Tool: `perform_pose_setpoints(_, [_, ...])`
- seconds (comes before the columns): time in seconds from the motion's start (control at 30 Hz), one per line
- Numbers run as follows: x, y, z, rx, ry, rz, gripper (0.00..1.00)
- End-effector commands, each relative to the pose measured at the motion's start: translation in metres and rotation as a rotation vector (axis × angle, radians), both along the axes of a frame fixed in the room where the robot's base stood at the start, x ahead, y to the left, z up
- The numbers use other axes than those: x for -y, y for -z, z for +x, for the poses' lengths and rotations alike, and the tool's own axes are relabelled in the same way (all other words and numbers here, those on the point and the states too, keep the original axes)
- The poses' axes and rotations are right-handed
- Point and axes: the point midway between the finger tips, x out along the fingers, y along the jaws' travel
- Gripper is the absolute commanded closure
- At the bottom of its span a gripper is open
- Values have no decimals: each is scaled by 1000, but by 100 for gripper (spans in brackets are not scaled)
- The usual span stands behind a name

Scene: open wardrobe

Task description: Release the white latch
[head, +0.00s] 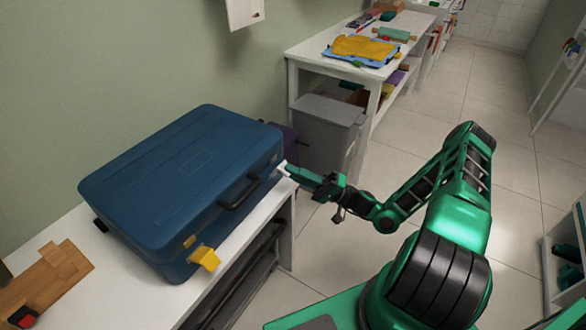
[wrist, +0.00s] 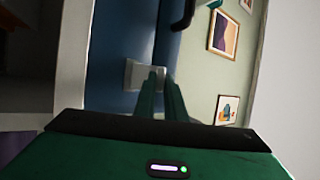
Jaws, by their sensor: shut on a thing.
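A closed blue case (head: 180,165) lies on a white bench, with a dark handle (head: 239,192) on its front side. The white latch (wrist: 137,74) is a pale plate on the case's side in the wrist view. In the head view it is mostly hidden at the case's right end, behind my fingers. My gripper (head: 291,170) reaches in from the right, its green fingertips at the latch. In the wrist view the fingers (wrist: 162,78) are close together and shut on the white latch. A yellow latch (head: 205,258) sticks out from the front near the left end.
A wooden board (head: 55,275) lies on the bench at left. The tiled floor is clear right of the bench.

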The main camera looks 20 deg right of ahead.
Motion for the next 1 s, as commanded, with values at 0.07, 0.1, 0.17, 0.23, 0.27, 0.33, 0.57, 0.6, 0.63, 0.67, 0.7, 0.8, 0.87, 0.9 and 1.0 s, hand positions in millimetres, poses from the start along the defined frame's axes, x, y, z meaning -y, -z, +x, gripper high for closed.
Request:
perform_pose_setpoints(0.07, [-3,8,-1,36,-5,30,100])
perform_pose_setpoints(0.1, [-3,10,-1,58,-5,47,100])
perform_pose_setpoints(0.17, [-3,12,-2,90,-6,69,100])
perform_pose_setpoints(0.23, [-3,15,-2,126,-6,95,100])
perform_pose_setpoints(0.27, [-3,16,-2,141,-5,105,100])
perform_pose_setpoints(0.33, [-2,19,-2,174,-4,131,100])
perform_pose_setpoints(0.57, [-2,26,-2,269,-5,198,100])
perform_pose_setpoints(0.6, [-3,27,-2,281,-5,209,100])
perform_pose_setpoints(0.63, [-3,28,-2,291,-5,215,100])
perform_pose_setpoints(0.67, [-3,29,-2,301,-6,222,100])
perform_pose_setpoints(0.7, [-3,30,-2,311,-6,230,100])
perform_pose_setpoints(0.8, [-3,31,-1,336,-6,247,100])
perform_pose_setpoints(0.87, [-3,32,-1,349,-7,256,100])
perform_pose_setpoints(0.9, [-3,33,-1,355,-7,260,100])
perform_pose_setpoints(1.0, [-3,34,-1,366,-7,270,100])
